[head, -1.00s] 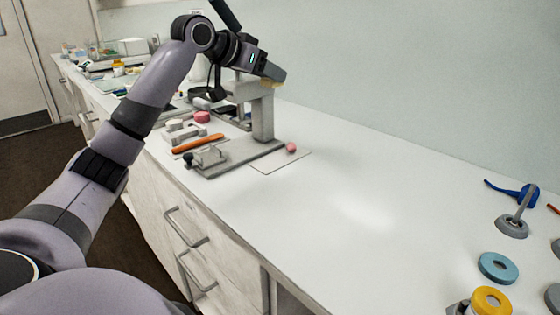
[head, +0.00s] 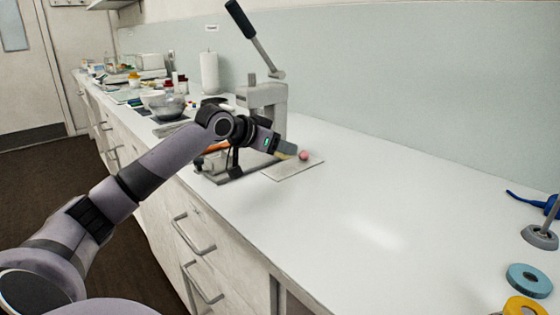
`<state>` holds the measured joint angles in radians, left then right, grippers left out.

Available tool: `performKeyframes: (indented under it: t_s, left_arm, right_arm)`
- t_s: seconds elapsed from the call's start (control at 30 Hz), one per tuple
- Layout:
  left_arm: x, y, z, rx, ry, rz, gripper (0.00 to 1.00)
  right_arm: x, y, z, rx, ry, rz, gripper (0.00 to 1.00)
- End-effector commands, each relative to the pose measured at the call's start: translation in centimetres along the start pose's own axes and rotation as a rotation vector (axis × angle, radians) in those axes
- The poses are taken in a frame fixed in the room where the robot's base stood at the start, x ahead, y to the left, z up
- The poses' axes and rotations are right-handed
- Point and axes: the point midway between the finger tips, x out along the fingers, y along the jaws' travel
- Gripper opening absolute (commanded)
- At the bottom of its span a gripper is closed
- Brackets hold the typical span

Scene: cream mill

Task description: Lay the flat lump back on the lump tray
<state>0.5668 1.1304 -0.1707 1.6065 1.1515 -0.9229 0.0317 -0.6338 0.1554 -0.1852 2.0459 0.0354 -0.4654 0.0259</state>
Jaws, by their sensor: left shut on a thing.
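My left gripper (head: 287,150) is low over the lump tray (head: 285,173), a thin pale plate on the counter beside the press. It is shut on a small tan thing at its fingertips, which I take for the flat lump; its shape is mostly hidden by the fingers. A round pink lump (head: 304,155) sits at the tray's far right part, just right of my fingertips. I cannot tell whether the held thing touches the tray. My right gripper is out of view.
The grey lever press (head: 264,97), its lever raised, stands just behind my left gripper. My arm partly hides its base and an orange-handled tool (head: 216,147). Bowls and bottles stand farther left. A blue ring (head: 529,281) lies at right; the middle counter is clear.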

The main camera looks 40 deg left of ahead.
Motion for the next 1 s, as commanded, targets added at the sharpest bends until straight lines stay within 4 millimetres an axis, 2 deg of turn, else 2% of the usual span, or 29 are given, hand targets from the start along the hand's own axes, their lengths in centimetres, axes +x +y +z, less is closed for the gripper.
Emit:
performKeyframes:
  t_s: [0.23,0.6,0.63,0.7,1.0]
  left_arm:
    - [1.6,0.0,3.1,0.000,-0.003,0.000,0.14]
    - [1.8,0.0,3.3,0.000,-0.002,0.000,0.14]
    - [1.8,0.0,3.3,0.000,-0.001,0.000,0.58]
    - [1.8,0.0,3.3,0.000,-0.002,0.000,0.73]
    - [1.5,-0.1,3.0,0.001,-0.001,-0.002,0.73]
  right_arm:
    - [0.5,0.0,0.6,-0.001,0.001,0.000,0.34]
    - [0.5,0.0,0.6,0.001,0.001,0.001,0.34]
    - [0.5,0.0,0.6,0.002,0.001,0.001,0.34]
    - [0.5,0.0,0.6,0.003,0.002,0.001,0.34]
    - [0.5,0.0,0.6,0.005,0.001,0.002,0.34]
